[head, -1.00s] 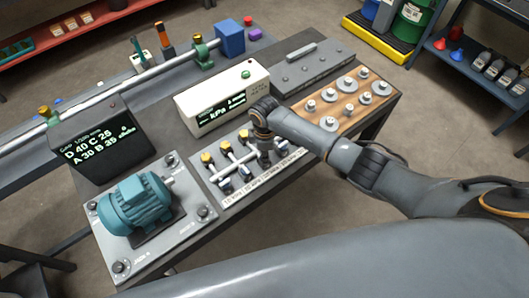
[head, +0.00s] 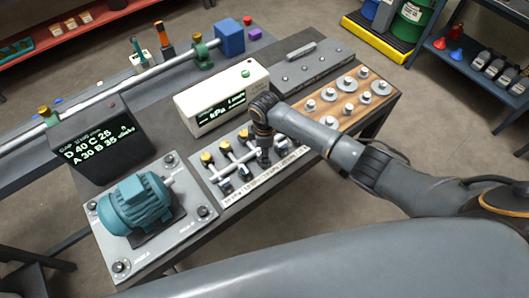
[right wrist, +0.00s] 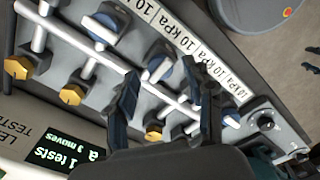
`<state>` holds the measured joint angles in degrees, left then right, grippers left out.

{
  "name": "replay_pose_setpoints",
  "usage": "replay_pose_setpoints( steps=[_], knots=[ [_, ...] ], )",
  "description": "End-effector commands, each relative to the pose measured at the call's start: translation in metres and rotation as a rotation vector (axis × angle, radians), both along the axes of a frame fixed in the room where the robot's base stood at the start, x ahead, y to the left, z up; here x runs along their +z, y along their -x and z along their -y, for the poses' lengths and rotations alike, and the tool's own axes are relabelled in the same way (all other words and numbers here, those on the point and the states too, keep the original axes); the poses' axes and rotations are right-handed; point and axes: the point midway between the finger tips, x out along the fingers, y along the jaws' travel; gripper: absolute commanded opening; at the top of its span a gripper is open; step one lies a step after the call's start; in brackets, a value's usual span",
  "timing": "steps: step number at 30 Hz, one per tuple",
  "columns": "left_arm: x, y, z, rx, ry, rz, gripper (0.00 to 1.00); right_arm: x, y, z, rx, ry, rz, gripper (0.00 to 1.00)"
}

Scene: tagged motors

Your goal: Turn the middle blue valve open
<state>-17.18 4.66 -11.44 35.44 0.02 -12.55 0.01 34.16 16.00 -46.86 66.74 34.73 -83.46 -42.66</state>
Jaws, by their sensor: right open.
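Blue valve handles sit in a row on a grey panel with white pipes and yellow caps. In the head view two show clearly, a left one (head: 225,187) and another (head: 243,172); my right gripper hides the part of the row beyond. In the right wrist view one blue handle (right wrist: 159,63) lies between and beyond the fingertips, and another blue handle (right wrist: 105,25) is up and left of it. I cannot tell surely which is the middle one. My right gripper (right wrist: 162,74) is open, pointing down over the panel; contact cannot be told. My left gripper is out of view.
A white tester box (head: 222,100) with a lit screen stands just behind the panel. A teal motor (head: 135,202) on a plate is to the left. A wooden board (head: 340,125) with several metal parts is to the right. Yellow caps (right wrist: 72,93) rise beside the pipes.

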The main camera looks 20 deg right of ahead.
Motion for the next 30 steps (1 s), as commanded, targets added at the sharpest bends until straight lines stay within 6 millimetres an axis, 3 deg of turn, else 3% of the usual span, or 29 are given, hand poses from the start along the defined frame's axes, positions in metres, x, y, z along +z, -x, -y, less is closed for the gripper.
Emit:
replay_pose_setpoints(
  steps=[9, 15, 30],
  knots=[
    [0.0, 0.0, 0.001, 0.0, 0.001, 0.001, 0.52, 0.068, -0.001, 0.0, 0.001, -0.001, 0.005, 0.52],
    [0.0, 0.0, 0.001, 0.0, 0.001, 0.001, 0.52, 0.096, -0.001, 0.001, 0.0, 0.001, 0.003, 0.52],
    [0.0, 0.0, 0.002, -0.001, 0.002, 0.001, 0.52, 0.105, -0.001, 0.001, -0.001, 0.001, 0.002, 0.52]
  ],
)
